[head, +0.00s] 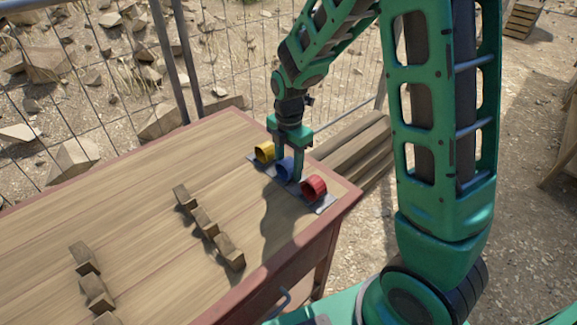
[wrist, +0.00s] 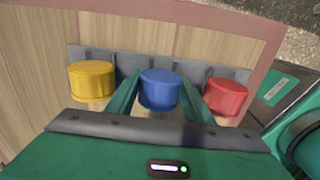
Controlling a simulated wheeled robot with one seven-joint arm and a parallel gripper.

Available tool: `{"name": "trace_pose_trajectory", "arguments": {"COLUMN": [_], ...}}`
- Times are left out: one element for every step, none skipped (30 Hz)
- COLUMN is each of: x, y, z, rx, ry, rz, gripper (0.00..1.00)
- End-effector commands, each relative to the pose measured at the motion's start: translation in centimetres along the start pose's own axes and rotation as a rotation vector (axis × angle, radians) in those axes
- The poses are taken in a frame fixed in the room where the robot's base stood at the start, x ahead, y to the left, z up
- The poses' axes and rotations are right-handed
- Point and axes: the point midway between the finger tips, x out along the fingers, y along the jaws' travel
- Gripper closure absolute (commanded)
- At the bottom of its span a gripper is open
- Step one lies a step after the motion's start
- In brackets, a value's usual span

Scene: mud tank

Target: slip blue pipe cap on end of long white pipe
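The blue pipe cap (wrist: 159,90) sits in the middle of a grey holder (wrist: 212,69) at the table's far right corner. It also shows in the head view (head: 285,170). My gripper (wrist: 159,82) reaches down over it, with one green finger on each side of the cap. The fingers lie very close to its sides. I cannot tell whether they press on it. In the head view my gripper (head: 288,172) hides part of the blue cap. No long white pipe shows in either view.
A yellow cap (wrist: 92,80) and a red cap (wrist: 227,96) flank the blue one closely in the holder. Wooden notched blocks (head: 208,222) stand in two rows on the table (head: 140,190). A wire fence (head: 240,50) runs behind it.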

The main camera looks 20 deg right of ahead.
Motion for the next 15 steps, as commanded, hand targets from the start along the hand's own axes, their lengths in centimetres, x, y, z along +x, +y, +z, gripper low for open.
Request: {"name": "trace_pose_trajectory", "arguments": {"x": [0.0, -0.1, -0.2, -0.4, -0.6, -1.0, -1.2, -1.5, -1.8, -2.1, -2.3, -2.7, -3.0, -3.2, -3.6], "y": [0.1, 0.1, 0.1, 0.1, 0.1, 0.1, 0.1, 0.1, 0.1, 0.1, 0.1, 0.1, 0.1, 0.1, 0.1], "z": [0.0, 0.0, 0.0, 0.0, 0.0, 0.0, 0.0, 0.0, 0.0, 0.0, 0.0, 0.0, 0.0, 0.0, 0.0], "rx": [0.0, 0.0, 0.0, 0.0, 0.0, 0.0, 0.0, 0.0, 0.0, 0.0, 0.0, 0.0, 0.0, 0.0, 0.0], "ry": [0.0, 0.0, 0.0, -0.001, -0.001, 0.0, 0.0, 0.0, 0.0, 0.0, 0.0, 0.0, 0.0, 0.0, 0.0], "rz": [0.002, 0.002, 0.003, 0.004, 0.004, 0.004, 0.004, 0.004, 0.004, 0.004, 0.003, 0.004, 0.004, 0.005, 0.004], "gripper": [0.68, 0.68, 0.68, 0.68, 0.68, 0.68, 0.68, 0.68, 0.68, 0.68, 0.68, 0.68, 0.68, 0.68, 0.68]}}
